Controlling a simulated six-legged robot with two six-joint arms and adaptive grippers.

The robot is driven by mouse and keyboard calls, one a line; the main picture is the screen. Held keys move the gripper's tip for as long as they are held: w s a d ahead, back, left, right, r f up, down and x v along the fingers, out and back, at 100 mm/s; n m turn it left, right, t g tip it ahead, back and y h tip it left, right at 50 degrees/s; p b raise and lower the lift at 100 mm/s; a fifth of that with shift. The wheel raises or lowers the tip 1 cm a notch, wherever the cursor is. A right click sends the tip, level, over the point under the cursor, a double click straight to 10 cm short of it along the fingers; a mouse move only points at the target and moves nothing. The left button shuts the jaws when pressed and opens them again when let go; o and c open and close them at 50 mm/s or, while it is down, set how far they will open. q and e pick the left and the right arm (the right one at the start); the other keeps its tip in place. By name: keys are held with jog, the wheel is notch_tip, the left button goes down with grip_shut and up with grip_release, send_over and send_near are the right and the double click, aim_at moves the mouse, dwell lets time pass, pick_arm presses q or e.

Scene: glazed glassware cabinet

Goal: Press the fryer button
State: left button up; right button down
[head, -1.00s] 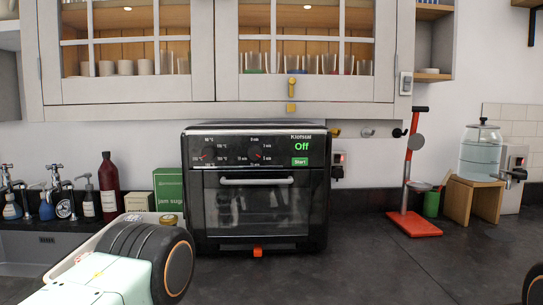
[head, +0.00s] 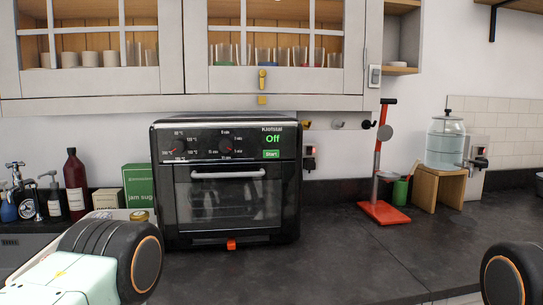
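The black fryer (head: 227,190) stands on the dark counter against the wall, its door shut with a light bar handle (head: 229,175). Its top panel has two dials (head: 178,147) and a display reading "Off" (head: 272,139) in green. Below that is a green "Start" button (head: 271,154). A small orange-red tab (head: 231,244) shows at the fryer's bottom front edge. Parts of my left arm show at lower left and of my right arm at lower right, both short of the fryer. Neither gripper's fingers show.
A red stand (head: 383,212) and a glass water dispenser (head: 445,142) on a wooden stand (head: 438,187) are right of the fryer. A green box (head: 139,184) and bottles (head: 76,183) are at left. Glazed cabinets (head: 185,90) hang above. The counter right of the fryer's front (head: 340,255) is clear.

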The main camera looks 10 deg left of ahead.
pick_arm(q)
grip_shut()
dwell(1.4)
